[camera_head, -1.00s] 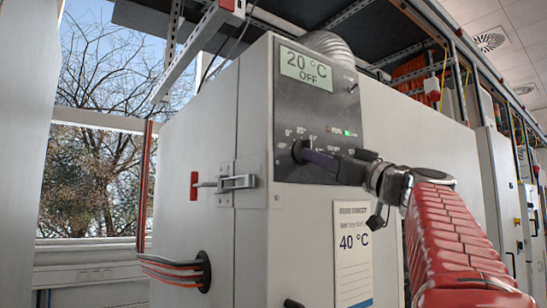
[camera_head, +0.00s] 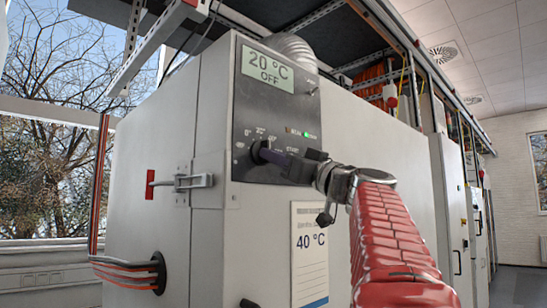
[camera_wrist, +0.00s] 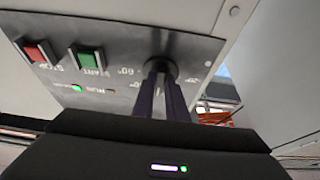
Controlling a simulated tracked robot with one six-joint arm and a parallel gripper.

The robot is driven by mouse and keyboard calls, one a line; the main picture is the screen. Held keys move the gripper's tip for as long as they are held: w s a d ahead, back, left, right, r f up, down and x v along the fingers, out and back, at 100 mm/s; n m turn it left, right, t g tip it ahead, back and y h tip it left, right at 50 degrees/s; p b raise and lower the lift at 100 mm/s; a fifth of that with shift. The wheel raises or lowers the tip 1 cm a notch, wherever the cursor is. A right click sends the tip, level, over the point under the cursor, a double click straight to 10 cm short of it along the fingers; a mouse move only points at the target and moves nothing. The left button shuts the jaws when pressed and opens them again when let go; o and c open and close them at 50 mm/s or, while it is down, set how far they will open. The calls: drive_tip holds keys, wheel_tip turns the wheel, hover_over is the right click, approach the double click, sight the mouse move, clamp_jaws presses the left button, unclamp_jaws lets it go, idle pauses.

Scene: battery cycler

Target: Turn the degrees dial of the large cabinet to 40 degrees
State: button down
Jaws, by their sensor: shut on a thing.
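The large cabinet (camera_head: 212,125) stands in the middle of the head view, with a dark control panel (camera_head: 288,112) on its front. Its display (camera_head: 267,68) reads "20 °C OFF". The round black degrees dial (camera_head: 257,152) sits below it, with degree marks around it. My gripper (camera_head: 268,155) is shut on the dial. In the wrist view its two purple fingers (camera_wrist: 160,82) meet the dial (camera_wrist: 158,67) from both sides. The fingers hide most of the dial, so I cannot read its pointer. A card (camera_head: 309,250) below the panel reads "40 °C".
The wrist view shows a red STOP button (camera_wrist: 37,52), a green START button (camera_wrist: 88,58) and a lit green lamp (camera_wrist: 76,88) beside the dial. A latch (camera_head: 192,181) sticks out left of the panel. Cables (camera_head: 128,268) enter the cabinet lower left.

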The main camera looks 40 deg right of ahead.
drive_tip(key=shift+a+m+h, duration=0.1)
drive_tip(key=shift+m+h, duration=0.3)
drive_tip(key=shift+m, duration=0.2)
drive_tip(key=shift+a+r+m+g+h, duration=0.1)
drive_tip(key=shift+m+g+h, duration=0.15)
drive_tip(key=shift+m+h, duration=0.95)
drive_tip(key=shift+a+m+g+h, duration=0.15)
drive_tip(key=shift+m+h, duration=0.25)
drive_tip(key=shift+m, duration=1.55)
drive_tip(key=shift+a+r+m+g+h, duration=0.1)
drive_tip(key=shift+m+g+h, duration=0.2)
drive_tip(key=shift+m+h, duration=0.9)
drive_tip(key=shift+m+y, duration=0.4)
drive_tip(key=shift+m, duration=0.35)
drive_tip(key=c, duration=1.8)
unclamp_jaws()
drive_tip(key=shift+o, duration=0.2)
